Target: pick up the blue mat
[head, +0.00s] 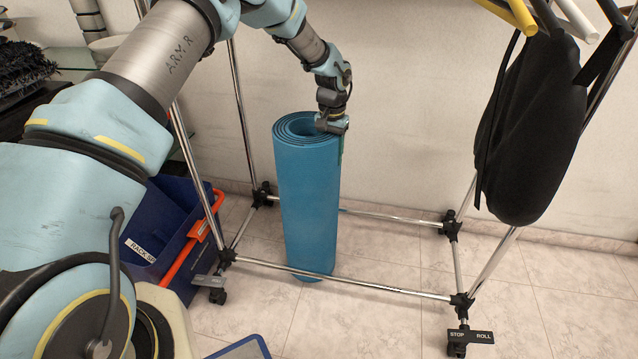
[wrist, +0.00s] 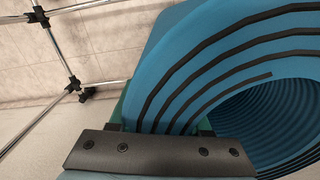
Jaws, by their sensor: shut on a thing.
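The blue mat (head: 308,205) is rolled up and stands upright inside the frame of the metal rack in the head view. My gripper (head: 332,127) is at the right side of its top rim, shut on the rolled layers. In the wrist view, the spiral end of the blue mat (wrist: 215,60) fills the right half. My gripper (wrist: 160,130) covers part of its edge there, and the far finger is mostly hidden. The mat's lower end is near the floor behind the front rail; I cannot tell whether it touches.
The wheeled metal rack (head: 340,281) has low rails around the mat. A black bag (head: 530,125) hangs at the right. A blue bin (head: 165,235) with an orange handle stands at the left. The white wall is close behind.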

